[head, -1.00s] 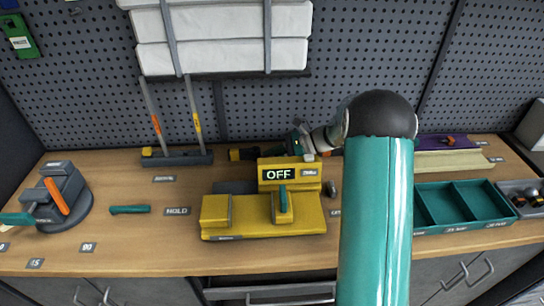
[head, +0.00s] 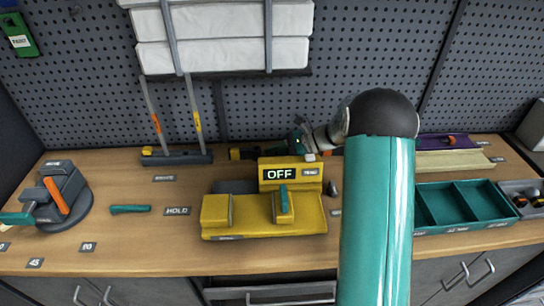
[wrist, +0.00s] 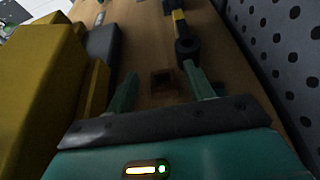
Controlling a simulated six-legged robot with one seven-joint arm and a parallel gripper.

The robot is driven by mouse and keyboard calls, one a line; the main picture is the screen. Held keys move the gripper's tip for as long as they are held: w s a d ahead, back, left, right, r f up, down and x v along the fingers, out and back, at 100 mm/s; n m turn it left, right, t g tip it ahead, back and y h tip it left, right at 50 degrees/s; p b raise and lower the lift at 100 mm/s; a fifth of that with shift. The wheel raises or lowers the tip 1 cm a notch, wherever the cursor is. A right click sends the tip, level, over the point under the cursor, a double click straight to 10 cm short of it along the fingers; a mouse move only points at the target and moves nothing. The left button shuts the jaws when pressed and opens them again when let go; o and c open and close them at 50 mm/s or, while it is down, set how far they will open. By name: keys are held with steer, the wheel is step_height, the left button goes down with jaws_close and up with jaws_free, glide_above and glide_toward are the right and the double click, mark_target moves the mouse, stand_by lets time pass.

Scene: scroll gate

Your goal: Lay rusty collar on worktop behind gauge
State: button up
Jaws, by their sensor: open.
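The yellow gauge (head: 262,212) stands on the worktop (head: 130,240), with its display reading OFF. It also fills the left side of the wrist view (wrist: 38,85). My gripper (wrist: 160,70) is behind the gauge, low over the worktop, with its two teal fingers apart. A small dark brown squarish piece (wrist: 162,80), which looks like the rusty collar, is on the worktop between the fingertips. I see a gap between it and each finger. In the head view, the gauge and my arm hide this piece and most of my gripper.
A black tool with a yellow band (wrist: 182,38) lies just beyond the right fingertip. The perforated back panel (wrist: 285,45) is close on the right. A teal divided tray (head: 462,205) and a grey vise-like device (head: 65,197) stand on the worktop.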

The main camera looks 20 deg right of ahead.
steer(key=v, duration=1.1)
steer(key=shift+d+r, duration=0.25)
steer(key=shift+r, duration=0.15)
